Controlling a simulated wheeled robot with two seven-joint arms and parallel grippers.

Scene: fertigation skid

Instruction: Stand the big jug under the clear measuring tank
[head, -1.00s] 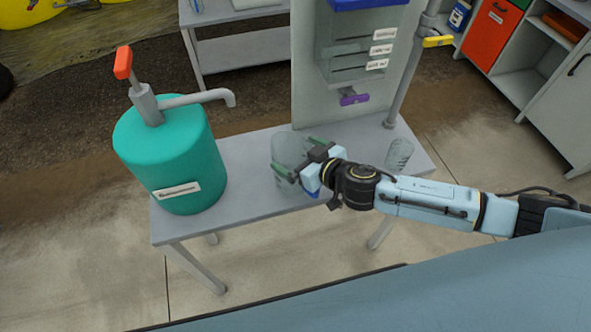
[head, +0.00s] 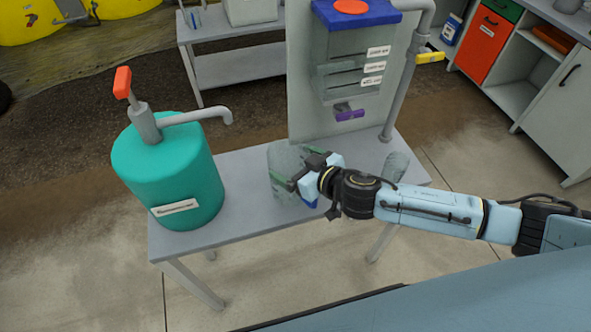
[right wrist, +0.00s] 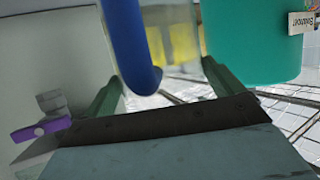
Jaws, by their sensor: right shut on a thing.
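The big jug (head: 284,160) is clear with a blue handle, which shows large in the right wrist view (right wrist: 134,50). It is upright at the middle of the grey bench, left of and in front of the tank's outlet. My right gripper (head: 296,167) is shut on the jug, its green fingers either side. I cannot tell whether the jug's base touches the bench. The clear measuring tank (head: 340,75) is fixed on a pale panel, with a blue lid and a purple valve (head: 349,114) below it; the valve also shows in the right wrist view (right wrist: 40,130). My left gripper is out of view.
A teal drum (head: 170,175) with an orange-handled pump and spout stands on the bench's left end. A smaller clear jug (head: 398,162) stands at the right, partly behind my right arm. A grey pipe (head: 405,90) rises beside the panel. The bench (head: 240,210) is bare between drum and jug.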

